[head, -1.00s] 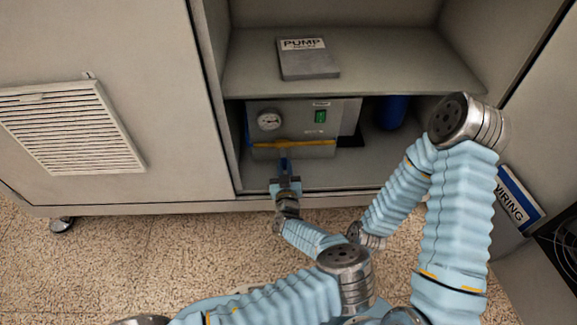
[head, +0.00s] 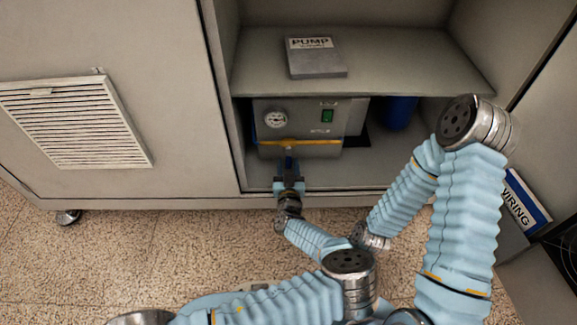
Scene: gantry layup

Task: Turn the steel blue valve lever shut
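The steel blue valve lever (head: 289,162) is a small dark blue bar below the yellow pipe (head: 308,143) on the front of the grey pump unit (head: 347,112). It points down towards me, and its near end is partly hidden by my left gripper. My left gripper (head: 289,179) is at the near end of the lever, at the opening of the cabinet's lower bay. The fingers are small and dark here, so I cannot tell whether they are closed on the lever. My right arm folds down at the right, and its gripper is not visible.
A shelf (head: 400,65) above the pump carries a grey box labelled PUMP (head: 317,62). A blue cylinder (head: 399,112) stands right of the pump. The cabinet's side panel with a white vent (head: 75,122) is at left. A WIRING binder (head: 520,205) is at right.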

